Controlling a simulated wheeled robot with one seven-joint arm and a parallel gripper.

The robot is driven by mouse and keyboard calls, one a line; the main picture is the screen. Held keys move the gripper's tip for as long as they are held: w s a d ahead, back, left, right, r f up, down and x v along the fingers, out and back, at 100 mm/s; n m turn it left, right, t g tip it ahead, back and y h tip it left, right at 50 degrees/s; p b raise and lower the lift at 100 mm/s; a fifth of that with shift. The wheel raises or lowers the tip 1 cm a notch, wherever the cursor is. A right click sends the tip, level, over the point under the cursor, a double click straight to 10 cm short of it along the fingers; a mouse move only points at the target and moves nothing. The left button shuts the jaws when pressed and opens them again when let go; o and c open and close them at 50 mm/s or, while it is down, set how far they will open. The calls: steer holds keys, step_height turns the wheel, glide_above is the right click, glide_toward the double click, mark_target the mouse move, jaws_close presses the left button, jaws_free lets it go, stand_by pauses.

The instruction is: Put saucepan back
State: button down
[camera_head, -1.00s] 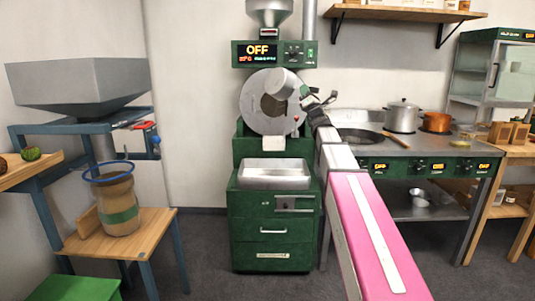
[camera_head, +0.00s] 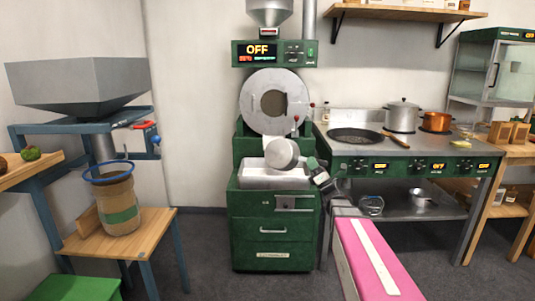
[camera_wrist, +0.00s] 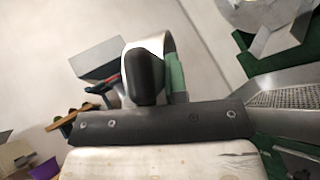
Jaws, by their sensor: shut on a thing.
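A small pale metal saucepan (camera_head: 281,152) is held tilted in front of the green roaster, over its metal tray. My gripper (camera_head: 306,163) is shut on it from the right, and my arm reaches up from the lower right. In the wrist view a curved metal side of the saucepan (camera_wrist: 166,48) shows behind a dark, rounded upright piece. The inside of the saucepan is not visible in either view, and the grip is partly hidden.
The stove (camera_head: 400,146) on the right bears a dark frying pan (camera_head: 352,136), a lidded steel pot (camera_head: 401,117) and an orange pot (camera_head: 436,122). Its lower shelf holds a small metal pot (camera_head: 420,197) and a glass-like bowl (camera_head: 371,205). The roaster's tray (camera_head: 250,183) lies below the saucepan.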

steer(key=s+f+n+g+y, duration=0.2)
steer(key=s+f+g+y, duration=0.1)
steer(key=s+f, duration=0.8)
steer(key=shift+s+d+f+g, duration=0.2)
steer(key=shift+s+f+g, duration=0.15)
steer(key=shift+s, duration=0.3)
steer(key=shift+d, duration=0.1)
